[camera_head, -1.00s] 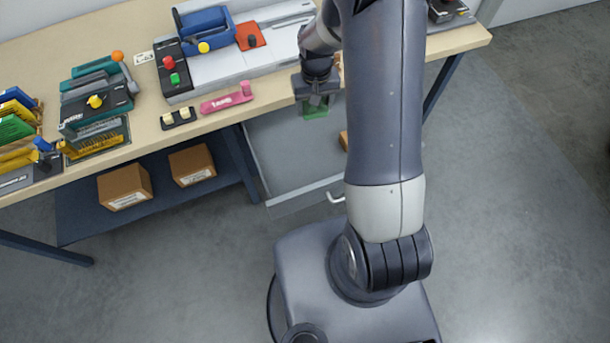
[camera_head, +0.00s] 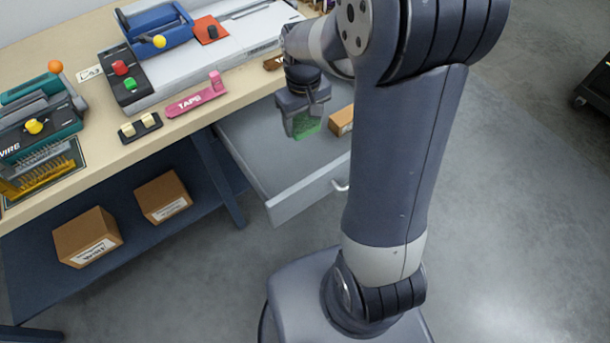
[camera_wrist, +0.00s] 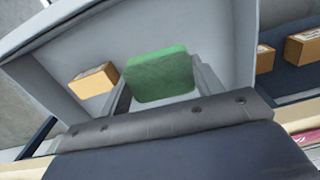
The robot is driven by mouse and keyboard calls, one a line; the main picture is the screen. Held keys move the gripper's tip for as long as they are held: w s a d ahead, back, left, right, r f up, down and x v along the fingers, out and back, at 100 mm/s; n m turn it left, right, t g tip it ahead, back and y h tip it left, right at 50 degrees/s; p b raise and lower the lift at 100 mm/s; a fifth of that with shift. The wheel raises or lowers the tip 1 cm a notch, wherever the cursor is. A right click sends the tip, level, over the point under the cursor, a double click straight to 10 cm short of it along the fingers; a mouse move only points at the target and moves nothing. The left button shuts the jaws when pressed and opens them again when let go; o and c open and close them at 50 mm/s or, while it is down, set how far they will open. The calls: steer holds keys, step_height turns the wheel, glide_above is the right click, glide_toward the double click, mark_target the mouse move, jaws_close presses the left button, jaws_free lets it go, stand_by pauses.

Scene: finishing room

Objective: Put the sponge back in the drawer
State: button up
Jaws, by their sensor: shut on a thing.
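The green sponge (camera_head: 306,126) is held by my gripper (camera_head: 304,112), which is shut on it. In the wrist view the sponge (camera_wrist: 160,75) sits between the two fingers, with the drawer's inside behind it. The drawer (camera_head: 262,150) is pulled open under the bench top, and its grey front with a pale handle (camera_head: 341,185) faces out. My gripper and the sponge are over the open drawer. I cannot tell exactly how high the sponge is above the drawer floor. My arm hides the drawer's right part in the head view.
An orange-tan block (camera_head: 341,121) lies in the drawer, apart from the sponge; the wrist view also shows it (camera_wrist: 93,79). A pink tape tool (camera_head: 197,98) lies near the bench edge (camera_head: 150,142). Two cardboard boxes (camera_head: 88,237) (camera_head: 162,197) stand on the lower shelf.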

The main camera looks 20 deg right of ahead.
mark_target(305, 135)
steer(key=shift+n, duration=0.3)
steer(key=f+b, duration=0.2)
steer(key=s+f+b, duration=0.1)
steer(key=b, duration=0.1)
steer(key=shift+s+f, duration=0.15)
steer(key=shift+f, duration=0.25)
step_height(305, 135, down, 10)
steer(key=shift+r+b, duration=0.15)
steer(key=shift+b, duration=0.65)
steer(key=o, duration=0.9)
steer(key=shift+o, duration=0.2)
step_height(305, 135, up, 12)
steer(key=shift+p, duration=1.1)
